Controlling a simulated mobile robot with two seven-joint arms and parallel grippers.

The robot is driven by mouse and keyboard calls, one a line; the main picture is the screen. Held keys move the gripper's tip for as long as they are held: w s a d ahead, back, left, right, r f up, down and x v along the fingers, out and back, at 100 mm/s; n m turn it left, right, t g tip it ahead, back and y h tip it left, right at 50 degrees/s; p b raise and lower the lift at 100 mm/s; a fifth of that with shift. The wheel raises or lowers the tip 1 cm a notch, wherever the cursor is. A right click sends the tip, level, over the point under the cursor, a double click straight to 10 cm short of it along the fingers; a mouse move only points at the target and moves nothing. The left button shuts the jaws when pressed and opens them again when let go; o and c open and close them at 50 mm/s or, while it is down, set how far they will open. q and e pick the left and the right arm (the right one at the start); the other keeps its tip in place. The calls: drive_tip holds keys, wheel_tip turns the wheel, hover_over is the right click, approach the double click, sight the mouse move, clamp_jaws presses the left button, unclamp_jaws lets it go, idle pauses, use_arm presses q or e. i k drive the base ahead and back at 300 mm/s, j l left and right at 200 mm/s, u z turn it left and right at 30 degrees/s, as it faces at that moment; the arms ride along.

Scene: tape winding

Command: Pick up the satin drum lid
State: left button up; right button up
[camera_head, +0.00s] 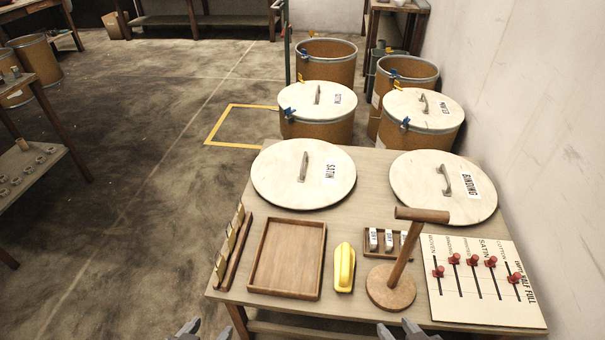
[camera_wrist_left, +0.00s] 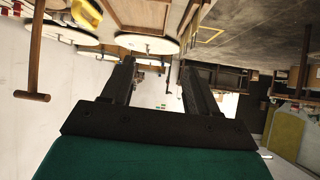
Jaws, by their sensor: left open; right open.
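The satin drum lid (camera_head: 275,178) is a pale round wooden disc with a metal bar handle (camera_head: 303,167) and a label reading SATIN. It lies flat at the back left of the workbench. My left gripper (camera_head: 206,330) is at the bottom edge of the head view, open and empty, in front of the bench and well short of the lid. My right gripper (camera_head: 399,331) is also open and empty at the bottom edge, right of centre. In the left wrist view, which looks inverted, the left gripper's fingers (camera_wrist_left: 158,85) stand apart with nothing between them.
The binding lid (camera_head: 420,190) lies right of the satin lid. In front are a wooden tray (camera_head: 263,257), a yellow-handled tool (camera_head: 344,268), an upright wooden T-shaped stand (camera_head: 390,288) and a slider board (camera_head: 480,283). Several drums (camera_head: 318,125) stand behind the bench. A wall closes the right side.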

sight(295, 174)
drive_tip(key=j+u, duration=0.1)
drive_tip(key=u, duration=0.85)
drive_tip(key=i+j+u, duration=0.15)
drive_tip(key=j, duration=0.3)
drive_tip(key=i+j+u, duration=0.2)
drive_tip(key=j, duration=0.2)
drive_tip(key=i+j+u, duration=0.15)
drive_tip(key=j, duration=0.25)
drive_tip(key=i+j+u, duration=0.2)
drive_tip(key=i+j+z, duration=0.15)
drive_tip(key=i+j, duration=0.2)
drive_tip(key=i, duration=0.25)
drive_tip(key=i+j+z, duration=0.15)
drive_tip(key=i+j, duration=0.25)
drive_tip(key=i, duration=0.15)
drive_tip(key=i+l+z, duration=0.1)
drive_tip(key=i+z, duration=0.5)
drive_tip(key=z, duration=0.15)
drive_tip(key=i+z, duration=0.7)
drive_tip(key=i, duration=0.25)
drive_tip(key=i+j+z, duration=0.15)
drive_tip(key=i+z, duration=0.2)
drive_tip(key=i, duration=0.25)
drive_tip(key=i+z, duration=0.25)
drive_tip(key=z, duration=0.2)
drive_tip(key=i+z, duration=0.2)
drive_tip(key=z, duration=0.2)
drive_tip(key=i+j+z, duration=0.2)
drive_tip(key=z, duration=0.25)
